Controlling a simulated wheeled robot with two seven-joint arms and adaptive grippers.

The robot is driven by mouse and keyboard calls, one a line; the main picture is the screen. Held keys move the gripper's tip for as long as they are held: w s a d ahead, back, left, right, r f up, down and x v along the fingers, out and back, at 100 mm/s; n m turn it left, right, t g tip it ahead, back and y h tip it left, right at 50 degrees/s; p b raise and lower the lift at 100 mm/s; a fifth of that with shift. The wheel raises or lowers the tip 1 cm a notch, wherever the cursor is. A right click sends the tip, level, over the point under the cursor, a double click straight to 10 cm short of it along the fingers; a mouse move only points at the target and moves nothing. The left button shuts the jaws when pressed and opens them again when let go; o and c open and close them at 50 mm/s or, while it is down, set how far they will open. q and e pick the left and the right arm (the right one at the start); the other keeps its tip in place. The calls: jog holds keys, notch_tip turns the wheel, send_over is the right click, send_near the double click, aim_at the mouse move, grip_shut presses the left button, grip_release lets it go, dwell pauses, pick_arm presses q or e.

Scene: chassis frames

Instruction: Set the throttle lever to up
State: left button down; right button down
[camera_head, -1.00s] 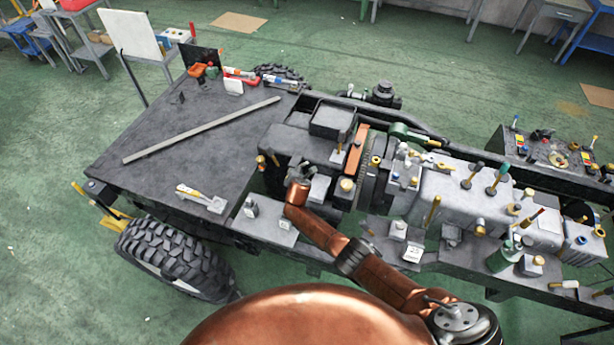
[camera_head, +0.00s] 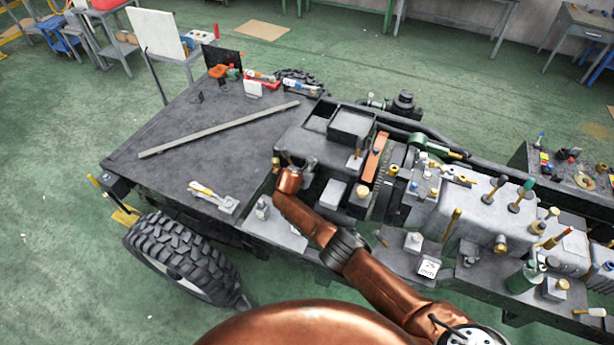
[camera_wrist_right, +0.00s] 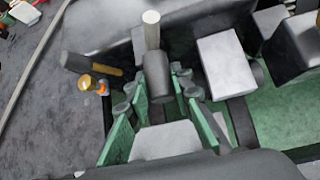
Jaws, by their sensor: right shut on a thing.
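My right gripper (camera_wrist_right: 157,105) has its green-padded fingers around a dark grey cylinder (camera_wrist_right: 158,75) with a pale rod above it. It looks like a lever handle; I cannot tell for sure that it is the throttle lever. In the head view my right gripper (camera_head: 307,162) is small and partly hidden by my copper wrist, at the front left of the engine block. A small gold-tipped part (camera_head: 276,161) stands just left of it. It may be the orange and yellow tip (camera_wrist_right: 88,82) left of the fingers in the wrist view. My left gripper is not in view.
A pale box (camera_wrist_right: 228,62) stands close right of the fingers. The dark flat deck (camera_head: 190,150) left of the gripper holds a long grey bar (camera_head: 220,128) and a yellow-handled tool (camera_head: 208,192). Several levers and knobs crowd the engine to the right.

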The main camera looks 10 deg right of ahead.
jog(key=shift+s+a+f, duration=0.1)
jog(key=shift+f, duration=0.1)
jog(key=c, duration=2)
grip_release()
jog(key=o, duration=0.3)
jog(key=shift+r, duration=0.1)
jog(key=shift+s+a+r, duration=0.3)
jog(key=shift+s+r, duration=0.05)
jog(key=shift+r, duration=0.1)
jog(key=v, duration=1)
jog(key=shift+s+d+r, duration=0.1)
jog(key=shift+s+r, duration=0.15)
jog(key=shift+r, duration=0.05)
